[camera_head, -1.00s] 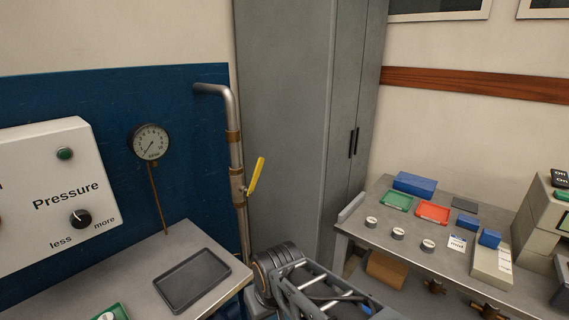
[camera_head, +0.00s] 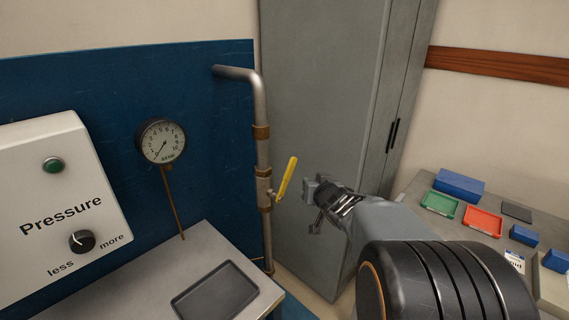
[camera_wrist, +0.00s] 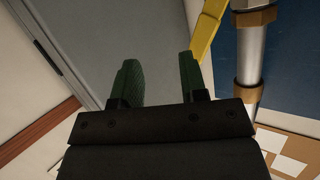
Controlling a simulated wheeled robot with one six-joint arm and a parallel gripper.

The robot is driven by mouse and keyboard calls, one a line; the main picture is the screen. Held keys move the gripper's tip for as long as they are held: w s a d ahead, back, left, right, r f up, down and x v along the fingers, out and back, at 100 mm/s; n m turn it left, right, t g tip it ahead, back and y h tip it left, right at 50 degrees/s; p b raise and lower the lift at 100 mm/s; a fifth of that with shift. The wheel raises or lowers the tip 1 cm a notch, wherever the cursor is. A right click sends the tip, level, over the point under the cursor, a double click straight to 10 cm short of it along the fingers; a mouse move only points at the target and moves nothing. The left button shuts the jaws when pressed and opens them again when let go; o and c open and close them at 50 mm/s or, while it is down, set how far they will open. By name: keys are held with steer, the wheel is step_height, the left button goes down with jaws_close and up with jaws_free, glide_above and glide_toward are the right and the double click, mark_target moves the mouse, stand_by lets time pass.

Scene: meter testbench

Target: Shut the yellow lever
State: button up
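The yellow lever (camera_head: 287,178) sits on a brass valve on the vertical metal pipe (camera_head: 263,150). It tilts up and to the right, away from the pipe. In the wrist view the lever (camera_wrist: 207,30) shows at the top, just right of the fingers, beside the pipe (camera_wrist: 249,70). My gripper (camera_head: 312,208) is a little to the right of the lever in the head view, apart from it. In the wrist view my gripper (camera_wrist: 158,80) has its two green-padded fingers spread with nothing between them.
A pressure gauge (camera_head: 162,141) and a white panel with a knob (camera_head: 82,241) stand left of the pipe. A dark tray (camera_head: 214,292) lies on the left bench. A grey cabinet (camera_head: 315,110) rises behind my gripper. The right bench holds blue boxes and coloured trays.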

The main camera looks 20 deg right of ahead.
mark_target(292, 168)
steer(key=w+a+y, duration=0.1)
steer(key=w+y, duration=0.2)
steer(key=w, duration=0.1)
steer(key=w+a+n+t+y+p, duration=0.1)
steer(key=w+y, duration=0.2)
steer(key=w, duration=0.1)
steer(key=w+a+r+n+t+y, duration=0.1)
steer(key=w+a+y, duration=0.1)
steer(key=w+y, duration=0.1)
steer(key=shift+w+y+p, duration=0.3)
steer(key=shift+w+y, duration=0.1)
steer(key=shift+y, duration=0.1)
steer(key=shift+c, duration=0.3)
jaws_close()
